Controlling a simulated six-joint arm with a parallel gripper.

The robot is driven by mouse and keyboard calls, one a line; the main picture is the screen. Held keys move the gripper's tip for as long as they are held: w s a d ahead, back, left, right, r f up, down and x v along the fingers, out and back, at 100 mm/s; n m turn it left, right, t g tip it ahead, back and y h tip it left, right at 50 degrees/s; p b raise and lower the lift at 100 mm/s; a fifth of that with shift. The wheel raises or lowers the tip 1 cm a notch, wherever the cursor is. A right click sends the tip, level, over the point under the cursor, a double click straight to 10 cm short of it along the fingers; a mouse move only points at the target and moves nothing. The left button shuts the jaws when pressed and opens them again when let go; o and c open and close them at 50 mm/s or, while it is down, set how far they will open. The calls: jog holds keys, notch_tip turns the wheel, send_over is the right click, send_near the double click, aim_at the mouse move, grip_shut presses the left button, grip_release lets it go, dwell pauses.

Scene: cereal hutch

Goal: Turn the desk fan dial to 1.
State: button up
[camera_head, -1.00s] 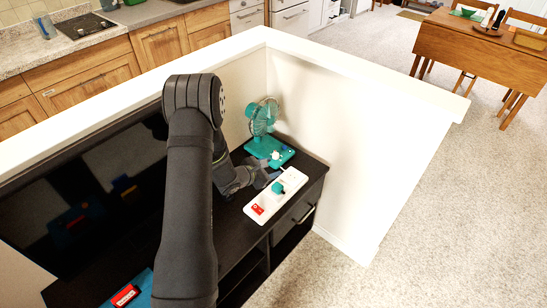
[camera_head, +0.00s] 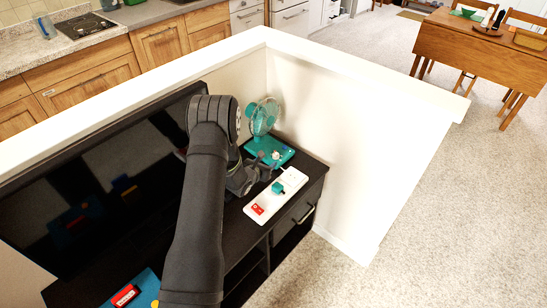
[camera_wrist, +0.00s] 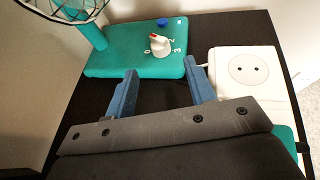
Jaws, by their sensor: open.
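The teal desk fan (camera_head: 264,118) stands at the right end of the dark cabinet, against the white wall. In the wrist view its teal base (camera_wrist: 120,60) carries a white dial (camera_wrist: 160,44) with a red mark on its top. The figures 0, 2 and 3 show around the dial; I cannot make out the 1. The red mark seems to lie toward the far left side of the dial. My gripper (camera_wrist: 158,82) is open, with its two blue fingers apart at the near edge of the base. The dial stands beyond the fingertips, untouched, with nothing between the fingers.
A white power strip (camera_head: 278,196) with a teal plug (camera_head: 278,188) and red switch (camera_head: 257,209) lies near the cabinet's front edge, close to my right finger. A blue button (camera_wrist: 162,22) is behind the dial. A black screen (camera_head: 100,190) stands to the left.

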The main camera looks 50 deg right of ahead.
aim_at(274, 156)
jog(key=x, duration=0.7)
jog(key=shift+w+d+f, duration=0.1)
jog(key=shift+d+f, duration=0.05)
jog(key=shift+d, duration=0.25)
jog(key=shift+c, duration=0.2)
jog(key=c, duration=0.9)
